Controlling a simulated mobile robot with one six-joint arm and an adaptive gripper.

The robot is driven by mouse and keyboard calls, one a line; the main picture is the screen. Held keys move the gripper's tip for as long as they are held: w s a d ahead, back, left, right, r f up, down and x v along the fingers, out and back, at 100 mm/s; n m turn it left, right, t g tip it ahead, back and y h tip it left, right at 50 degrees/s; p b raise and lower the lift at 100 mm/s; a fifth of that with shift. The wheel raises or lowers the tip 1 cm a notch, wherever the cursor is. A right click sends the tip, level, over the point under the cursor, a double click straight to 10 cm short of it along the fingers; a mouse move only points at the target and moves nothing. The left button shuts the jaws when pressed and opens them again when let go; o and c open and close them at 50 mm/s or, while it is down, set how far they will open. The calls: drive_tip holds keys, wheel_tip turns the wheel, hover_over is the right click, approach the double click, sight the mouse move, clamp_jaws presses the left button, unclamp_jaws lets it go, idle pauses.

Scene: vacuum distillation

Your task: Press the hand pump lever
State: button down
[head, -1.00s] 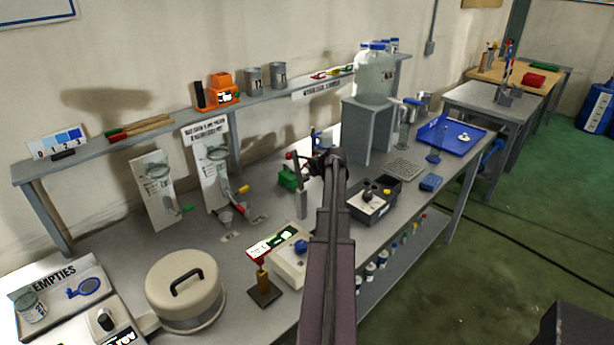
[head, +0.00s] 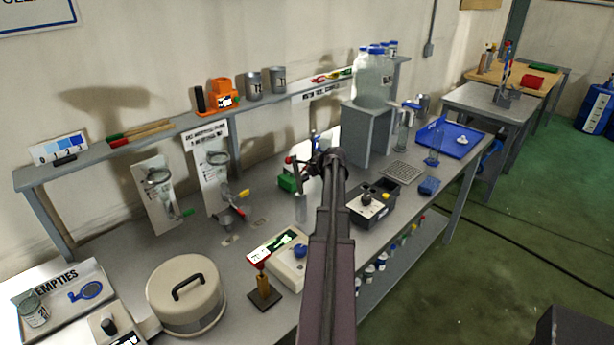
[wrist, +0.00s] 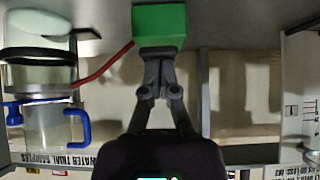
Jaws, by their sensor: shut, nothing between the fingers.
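A small red knob (head: 289,159) shows above the block; I cannot tell for sure which part is the hand pump lever. My gripper (wrist: 159,55) is shut and empty, its tips just at the lower edge of the green block (wrist: 160,24) in the wrist view; contact is not clear. A thin red rod (wrist: 105,65) runs left from near the block. In the head view my arm hides much of the gripper.
A clear jug with a blue handle (wrist: 45,125) is at the left in the wrist view. A grey stand (head: 367,133) bears a large bottle (head: 372,78). A black box (head: 373,206) and a cream meter (head: 283,257) flank my arm. A lidded pot (head: 187,295) stands front left.

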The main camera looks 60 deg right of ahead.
drive_tip(key=shift+r, duration=0.2)
drive_tip(key=w+r+p+v, duration=0.1)
drive_tip(key=p+v, duration=0.9)
drive_tip(key=v, duration=0.2)
drive_tip(key=shift+r+p, duration=0.35)
drive_tip(key=shift+s+d, duration=0.1)
drive_tip(key=shift+s, duration=0.05)
idle(2.3)
